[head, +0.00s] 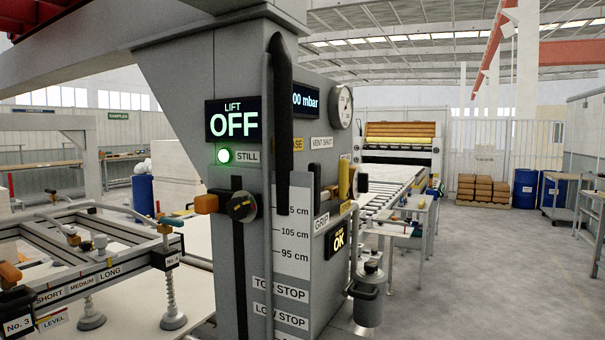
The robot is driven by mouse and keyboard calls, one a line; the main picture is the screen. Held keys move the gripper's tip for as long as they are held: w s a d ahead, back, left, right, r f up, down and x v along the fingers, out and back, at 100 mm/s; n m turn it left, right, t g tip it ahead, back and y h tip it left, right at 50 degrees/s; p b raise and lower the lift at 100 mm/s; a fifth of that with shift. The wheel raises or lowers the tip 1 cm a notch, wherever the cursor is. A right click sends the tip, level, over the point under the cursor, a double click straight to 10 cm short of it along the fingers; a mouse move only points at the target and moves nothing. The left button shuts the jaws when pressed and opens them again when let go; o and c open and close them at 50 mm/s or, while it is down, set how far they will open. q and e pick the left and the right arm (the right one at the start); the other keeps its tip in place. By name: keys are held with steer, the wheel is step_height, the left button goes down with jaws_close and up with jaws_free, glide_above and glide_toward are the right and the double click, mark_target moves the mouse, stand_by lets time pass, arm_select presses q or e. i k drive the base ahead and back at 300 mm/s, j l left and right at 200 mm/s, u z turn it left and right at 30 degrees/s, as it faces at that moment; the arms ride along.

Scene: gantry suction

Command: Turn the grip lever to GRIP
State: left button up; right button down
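The grey lift column (228,290) stands close in front of me. On its right face, a GRIP label (321,222) sits low, and a partly covered label ending in "ASE" (297,144) sits higher. Between them is a dark lever-like part (316,188); I cannot tell for sure that it is the grip lever or where it points. A yellow upright handle (344,178) is just right of it, below the VENT SHUT label (321,142). A long dark upright bar (282,130) hides part of this face. Neither of my grippers is in view.
The LIFT display (232,119) reads OFF, with a lit STILL lamp (224,156). An orange-ended lever (206,203) is on the column's front. A suction frame (90,255) fills the lower left. A roller conveyor (385,190) runs behind; open floor (480,270) lies right.

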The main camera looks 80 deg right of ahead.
mark_target(315, 168)
steer(key=k+l, duration=0.2)
steer(key=l, duration=0.2)
steer(key=k+l, duration=0.2)
steer(key=l, duration=0.2)
steer(key=k+l, duration=0.2)
steer(key=l, duration=0.2)
steer(key=k+l, duration=0.2)
steer(key=l, duration=0.2)
steer(key=k+l, duration=0.2)
steer(key=l, duration=0.2)
